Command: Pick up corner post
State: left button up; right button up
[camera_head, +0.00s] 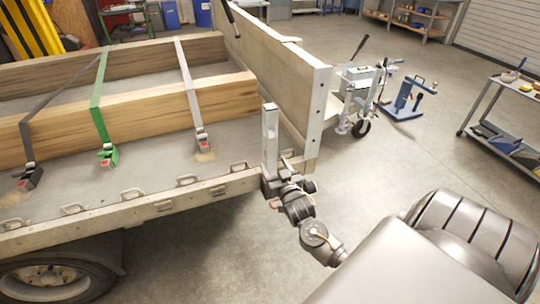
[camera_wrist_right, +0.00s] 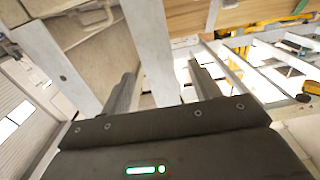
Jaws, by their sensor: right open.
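The corner post (camera_head: 269,140) is a grey metal upright at the near right corner of the trailer bed, beside the end board. My right gripper (camera_head: 274,183) is at its lower part. In the right wrist view the post (camera_wrist_right: 151,45) runs between the two dark fingers of my right gripper (camera_wrist_right: 165,83). The jaws are open around it, with a gap visible on both sides. The foot of the post is hidden by the gripper. My left gripper is not in view.
The trailer bed (camera_head: 160,153) carries timber beams (camera_head: 130,117) under grey and green straps. The upright end board (camera_head: 275,80) stands close to the post. A shelf cart (camera_head: 505,125) is at the right. Open floor (camera_head: 400,155) lies between.

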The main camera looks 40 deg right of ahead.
aim_at(272, 115)
jog(key=shift+r+p+x, duration=0.2)
jog(key=shift+p+x, duration=0.2)
jog(key=shift+x, duration=2.2)
jog(key=shift+c, duration=0.4)
grip_shut()
jog(key=shift+r, duration=0.15)
notch_tip(272, 115, up, 18)
jog(key=shift+d+f, duration=0.1)
